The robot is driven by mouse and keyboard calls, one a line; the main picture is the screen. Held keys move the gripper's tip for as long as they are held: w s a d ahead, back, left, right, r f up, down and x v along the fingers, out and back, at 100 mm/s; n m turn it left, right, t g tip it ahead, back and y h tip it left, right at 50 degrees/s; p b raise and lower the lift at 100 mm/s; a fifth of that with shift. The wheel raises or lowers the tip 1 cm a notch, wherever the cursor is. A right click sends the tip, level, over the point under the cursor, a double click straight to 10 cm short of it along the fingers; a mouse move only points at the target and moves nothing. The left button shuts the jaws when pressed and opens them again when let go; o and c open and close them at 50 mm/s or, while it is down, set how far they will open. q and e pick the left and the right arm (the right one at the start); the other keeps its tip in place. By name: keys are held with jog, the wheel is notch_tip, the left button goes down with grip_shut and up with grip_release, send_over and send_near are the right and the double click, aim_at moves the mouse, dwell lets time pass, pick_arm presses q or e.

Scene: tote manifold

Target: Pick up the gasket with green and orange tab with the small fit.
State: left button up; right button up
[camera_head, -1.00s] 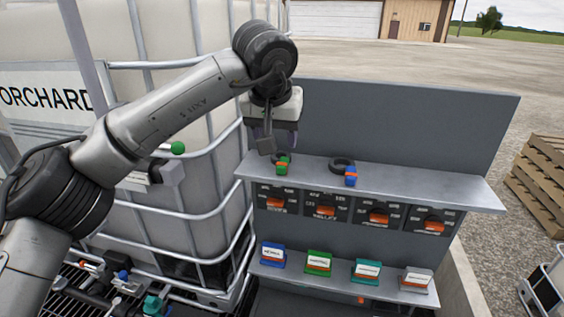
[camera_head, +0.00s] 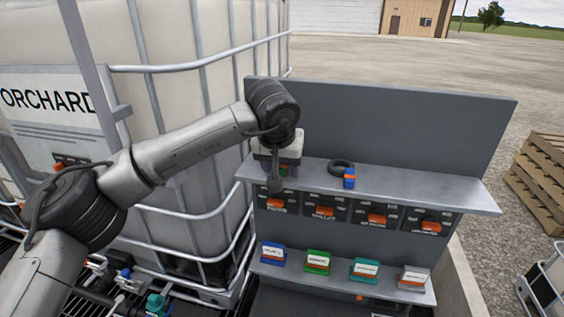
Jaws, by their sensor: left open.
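My left gripper (camera_head: 282,178) is open and points down at the left end of the upper grey shelf (camera_head: 415,190). It is right at the small gasket with the green and orange tab (camera_head: 284,168), which is almost wholly hidden behind the fingers and hand. Only a sliver of the tab shows between the fingers. I cannot tell whether the fingers touch it. A larger black gasket with a blue and orange tab (camera_head: 349,178) lies to the right on the same shelf, clear of the gripper. My right gripper is not in view.
A grey back panel (camera_head: 400,125) rises behind the shelf. Below are several orange-handled dials (camera_head: 325,211) and a lower shelf with blue, green, teal and grey labelled blocks (camera_head: 318,262). A caged white tank (camera_head: 190,110) stands close on the left.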

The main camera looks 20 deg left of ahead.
pick_arm(q)
grip_shut()
dwell(0.4)
jog(key=shift+r, duration=0.15)
